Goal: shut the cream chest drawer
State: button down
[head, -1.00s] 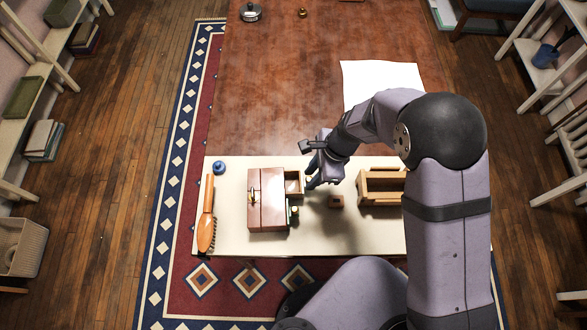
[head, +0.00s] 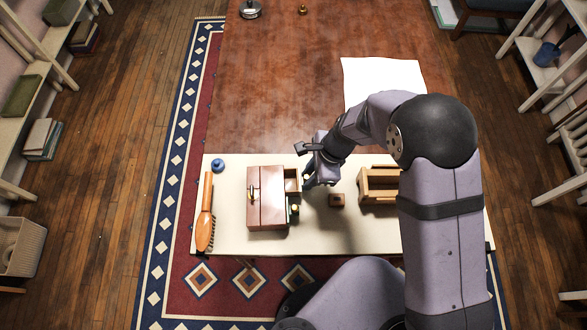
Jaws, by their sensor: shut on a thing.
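A reddish-brown chest (head: 267,213) stands on the pale runner. One small drawer (head: 291,184) with a pale inside is partly pulled out of its right side, near the back. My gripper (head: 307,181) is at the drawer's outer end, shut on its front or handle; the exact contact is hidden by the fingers.
The pale runner (head: 330,238) also holds an orange brush (head: 206,215), a blue knob-like object (head: 218,165), a small brown block (head: 337,200) and an open wooden box (head: 378,198). A white sheet (head: 383,78) lies behind. The table middle is clear.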

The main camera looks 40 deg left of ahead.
aim_at(290, 185)
jog(key=shift+s+a, duration=0.15)
jog(key=shift+s, duration=0.05)
jog(key=shift+s+a+p, duration=0.45)
jog(key=shift+s+a, duration=0.7)
jog(key=shift+s, duration=0.1)
jog(key=c, duration=1.5)
grip_release()
jog(key=shift+o, duration=0.2)
jog(key=shift+b+v, duration=0.75)
jog(key=shift+v, duration=2.9)
